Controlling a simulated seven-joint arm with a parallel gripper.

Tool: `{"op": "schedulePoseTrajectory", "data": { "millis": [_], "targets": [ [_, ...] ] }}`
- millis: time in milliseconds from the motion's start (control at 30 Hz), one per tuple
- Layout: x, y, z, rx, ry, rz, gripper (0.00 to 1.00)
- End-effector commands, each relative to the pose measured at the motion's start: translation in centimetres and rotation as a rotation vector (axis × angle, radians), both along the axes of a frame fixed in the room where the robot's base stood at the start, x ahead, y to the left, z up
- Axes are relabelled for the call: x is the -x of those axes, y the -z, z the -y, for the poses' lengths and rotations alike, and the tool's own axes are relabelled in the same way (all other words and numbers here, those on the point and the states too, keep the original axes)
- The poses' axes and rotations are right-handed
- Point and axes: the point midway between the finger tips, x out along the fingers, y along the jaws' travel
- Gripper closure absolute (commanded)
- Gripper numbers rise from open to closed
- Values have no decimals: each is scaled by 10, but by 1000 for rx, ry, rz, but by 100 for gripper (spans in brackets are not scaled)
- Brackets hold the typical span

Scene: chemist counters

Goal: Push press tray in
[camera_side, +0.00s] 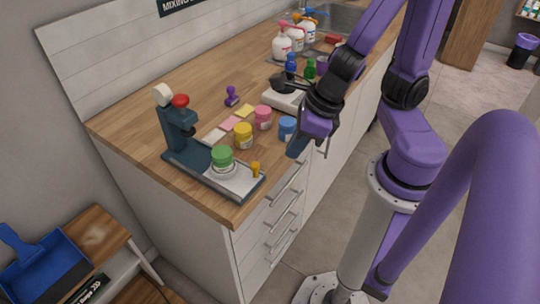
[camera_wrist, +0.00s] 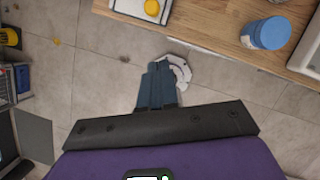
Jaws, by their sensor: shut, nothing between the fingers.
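The dark blue press (camera_side: 177,125) with a red knob stands on the wooden counter at the left in the side view. Its grey tray (camera_side: 243,180) extends out toward the counter's front corner.
A blue jar (camera_side: 287,127) stands close to my gripper. Yellow (camera_side: 243,136) and pink (camera_side: 263,118) jars stand between it and the press. A white scale (camera_side: 287,98) and several bottles are farther back. Drawer handles (camera_side: 286,186) stick out below. The floor in front is free.

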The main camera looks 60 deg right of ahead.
Motion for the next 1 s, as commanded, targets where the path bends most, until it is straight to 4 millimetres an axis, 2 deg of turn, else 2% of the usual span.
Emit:
{"op": "schedulePoseTrajectory", "data": {
  "millis": [467, 800, 1000],
  "targets": [
    [-12, 40, -6, 3, -2, -7, 100],
    [-39, 40, -21, -1, 3, -5, 100],
    [-47, 40, -24, -2, 1, -4, 100]
  ]
}}
